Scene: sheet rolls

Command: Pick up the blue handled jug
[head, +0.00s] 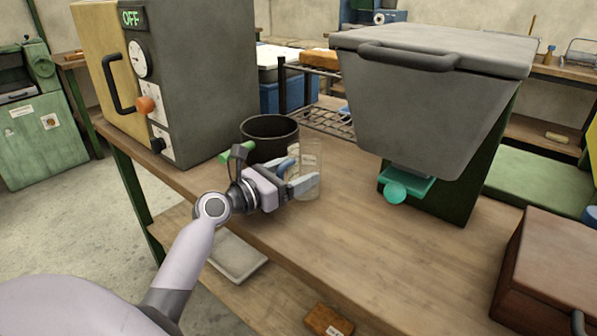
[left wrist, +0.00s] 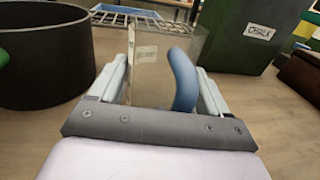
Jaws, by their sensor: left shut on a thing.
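The jug (head: 309,160) is clear and see-through, with a blue handle. It stands upright at the wooden bench's front part, right of a dark round pot. In the left wrist view the blue handle (left wrist: 182,80) curves up between my fingers, and the clear body behind it is faint. My left gripper (head: 298,178) reaches in from the left and is shut on the jug, one finger on each side. I cannot tell whether the jug's base touches the bench. My right gripper is not in view.
The dark pot (head: 269,136) with a green handle (head: 236,154) stands close left of the jug. A grey oven-like box (head: 204,75) is behind left. A large grey hopper (head: 430,100) with a teal outlet stands right. A brown box (head: 550,270) is front right. Bench between is clear.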

